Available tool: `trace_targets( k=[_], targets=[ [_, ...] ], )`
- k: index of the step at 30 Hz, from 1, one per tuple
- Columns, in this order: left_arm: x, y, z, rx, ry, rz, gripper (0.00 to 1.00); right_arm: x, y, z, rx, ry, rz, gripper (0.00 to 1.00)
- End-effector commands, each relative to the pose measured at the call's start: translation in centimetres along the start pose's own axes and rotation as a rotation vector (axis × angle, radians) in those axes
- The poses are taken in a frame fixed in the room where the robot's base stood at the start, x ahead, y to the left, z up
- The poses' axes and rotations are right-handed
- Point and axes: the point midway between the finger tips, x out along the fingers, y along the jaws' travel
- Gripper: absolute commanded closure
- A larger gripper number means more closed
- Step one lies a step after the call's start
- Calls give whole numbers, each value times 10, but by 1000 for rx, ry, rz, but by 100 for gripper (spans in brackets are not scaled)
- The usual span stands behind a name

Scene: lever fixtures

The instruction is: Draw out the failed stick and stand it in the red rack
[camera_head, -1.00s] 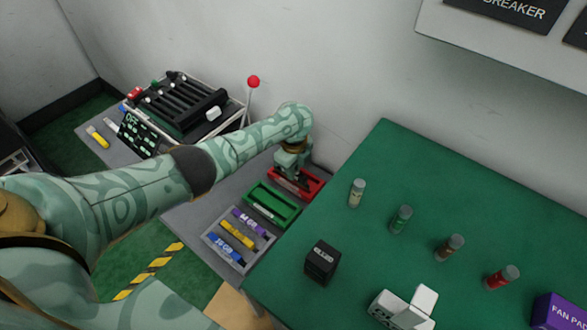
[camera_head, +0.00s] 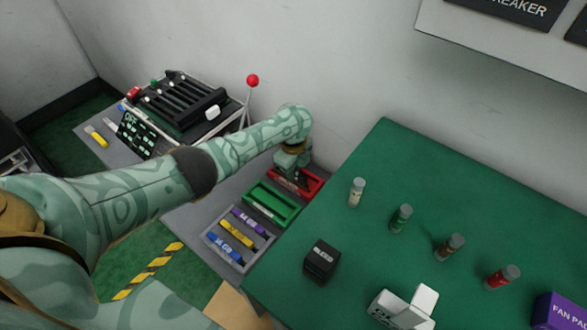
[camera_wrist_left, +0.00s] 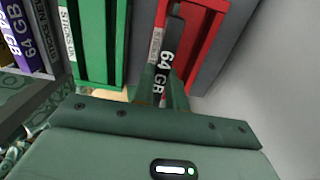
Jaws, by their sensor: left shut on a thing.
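The red rack (camera_head: 316,182) sits on the grey bench beside the green table, and it also shows in the wrist view (camera_wrist_left: 212,25). My left gripper (camera_head: 292,172) is at the red rack, pointing down. In the wrist view my left gripper (camera_wrist_left: 164,82) is shut on a dark stick (camera_wrist_left: 172,32) marked 64 GB. The stick is at the red rack's slot; I cannot tell whether it touches the bottom. My right gripper is not in view.
A green rack (camera_head: 283,214) lies beside the red one, then a grey tray (camera_head: 240,263) with purple, yellow and blue sticks. A slotted black unit (camera_head: 180,105) and a red-knobbed lever (camera_head: 252,80) stand behind. Several small vials are on the green table (camera_head: 400,165).

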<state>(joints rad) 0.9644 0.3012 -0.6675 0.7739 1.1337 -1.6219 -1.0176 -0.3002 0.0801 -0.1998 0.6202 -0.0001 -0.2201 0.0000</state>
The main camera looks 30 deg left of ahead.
Motion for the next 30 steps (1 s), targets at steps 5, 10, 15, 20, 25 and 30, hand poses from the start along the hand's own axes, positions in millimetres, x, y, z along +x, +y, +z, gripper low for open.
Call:
trace_targets(
  k=[5,10,15,20,25,30],
  targets=[
    [6,0,0,0,1,1,100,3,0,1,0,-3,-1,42],
    [10,0,0,0,1,2,100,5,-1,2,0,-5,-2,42],
    [14,0,0,0,1,2,100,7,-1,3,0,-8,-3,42],
    [18,0,0,0,0,2,100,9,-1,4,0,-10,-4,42],
    [22,0,0,0,0,1,100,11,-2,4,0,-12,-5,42],
    [23,0,0,1,0,0,67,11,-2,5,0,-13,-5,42]
  ],
)
